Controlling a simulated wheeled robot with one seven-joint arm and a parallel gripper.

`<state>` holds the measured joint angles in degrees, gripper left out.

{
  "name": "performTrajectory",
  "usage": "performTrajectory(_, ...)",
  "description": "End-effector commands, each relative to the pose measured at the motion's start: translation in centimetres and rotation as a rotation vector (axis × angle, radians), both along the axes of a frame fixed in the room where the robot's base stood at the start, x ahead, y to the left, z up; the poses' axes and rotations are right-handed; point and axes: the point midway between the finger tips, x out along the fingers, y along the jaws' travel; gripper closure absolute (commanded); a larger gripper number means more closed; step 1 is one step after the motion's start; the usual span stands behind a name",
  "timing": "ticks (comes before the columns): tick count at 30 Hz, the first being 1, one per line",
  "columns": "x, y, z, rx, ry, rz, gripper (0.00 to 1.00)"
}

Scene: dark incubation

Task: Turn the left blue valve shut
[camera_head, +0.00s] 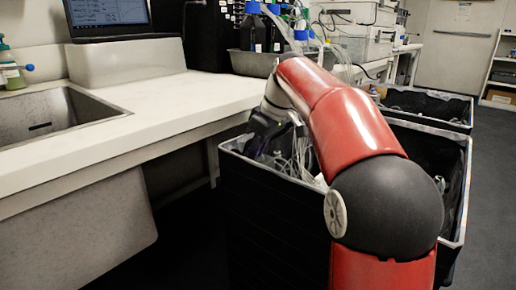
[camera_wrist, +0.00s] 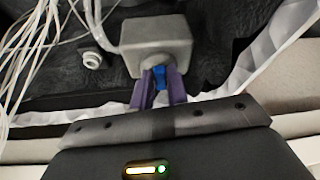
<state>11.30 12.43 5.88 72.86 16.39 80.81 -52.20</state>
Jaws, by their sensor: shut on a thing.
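In the wrist view the blue valve (camera_wrist: 159,77) sits on the front of a grey box (camera_wrist: 157,42). My gripper (camera_wrist: 160,84) has its two purple fingers on either side of the blue valve and is shut on it. Most of the valve is hidden between the fingers, so its angle is hard to tell. In the head view my red arm reaches down into a black bin (camera_head: 270,225), and my gripper (camera_head: 262,140) is at the bin's left rear part. The valve is hidden there. I cannot see a second blue valve in the wrist view.
Pale tubes (camera_wrist: 30,45) hang at the left in the wrist view, near a small white fitting (camera_wrist: 92,60). A white liner (camera_wrist: 275,45) lies at the right. A white counter (camera_head: 150,110) with a sink (camera_head: 60,112) runs left of the bin, and bottles (camera_head: 255,30) stand behind.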

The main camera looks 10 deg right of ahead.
Motion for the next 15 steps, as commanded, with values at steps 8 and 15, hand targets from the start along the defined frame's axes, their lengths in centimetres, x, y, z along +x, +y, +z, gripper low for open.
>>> performTrajectory(8,0.14,-0.03,0.01,0.0,-0.004,0.0,1.0)
performTrajectory(15,0.14,-0.03,0.02,-0.001,-0.005,-0.001,0.83)
